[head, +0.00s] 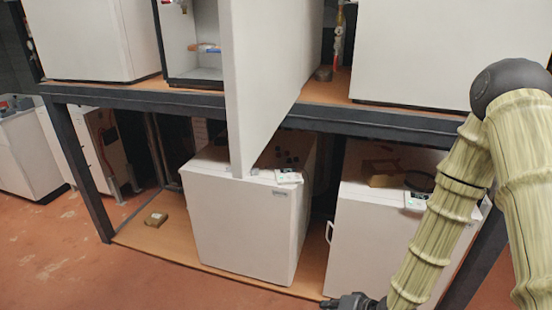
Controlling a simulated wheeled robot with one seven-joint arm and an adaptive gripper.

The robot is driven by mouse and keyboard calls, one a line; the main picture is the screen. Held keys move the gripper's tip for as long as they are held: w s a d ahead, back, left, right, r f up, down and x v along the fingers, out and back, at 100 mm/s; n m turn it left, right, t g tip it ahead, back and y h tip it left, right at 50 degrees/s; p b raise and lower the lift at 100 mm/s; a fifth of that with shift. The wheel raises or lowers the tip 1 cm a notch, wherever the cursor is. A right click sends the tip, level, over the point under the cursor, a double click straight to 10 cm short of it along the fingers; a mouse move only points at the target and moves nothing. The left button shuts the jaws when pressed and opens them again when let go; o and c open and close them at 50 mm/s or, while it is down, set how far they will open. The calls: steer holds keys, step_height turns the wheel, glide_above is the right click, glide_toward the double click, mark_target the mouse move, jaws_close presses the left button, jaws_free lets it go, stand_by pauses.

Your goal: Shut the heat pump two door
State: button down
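A white heat pump on the upper shelf stands open, its inside (205,72) showing shelves and small parts. Its white door (266,75) is swung wide out toward me and hangs past the shelf edge. I take this for heat pump two, but no label is readable. My gripper (350,303) is at the bottom edge of the view, below and to the right of the door and well apart from it. Only a dark part of it shows, so its fingers cannot be read.
A dark shelf frame (205,100) runs across the view. White closed units (246,222) and (365,245) stand on the lower shelf, another closed unit (450,50) at the upper right. A small box (156,219) lies at the lower left. Red floor (60,255) is clear at left.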

mark_target(262, 148)
steer(key=w+r+n+y+p, duration=0.1)
steer(key=w+r+y+p, duration=0.2)
steer(key=r, duration=1.2)
steer(key=w+r+g+y+p, duration=0.15)
steer(key=r+y, duration=0.25)
steer(key=r, duration=1.1)
steer(key=w+r+n+y+p, duration=0.15)
steer(key=r+y+p, duration=0.25)
steer(key=r, duration=1.1)
steer(key=shift+m, duration=0.45)
steer(key=shift+w+f+p+x, duration=0.15)
steer(key=shift+p+x, duration=0.5)
steer(key=shift+x, duration=1.8)
steer(key=shift+w+f+p+x, duration=0.15)
steer(key=shift+p+x, duration=0.5)
steer(key=shift+x, duration=1.8)
steer(key=shift+w+r+p+x, duration=0.15)
steer(key=shift+p+x, duration=0.5)
steer(key=shift+x, duration=1.85)
steer(key=shift+d+f, duration=0.1)
steer(key=shift+f, duration=0.1)
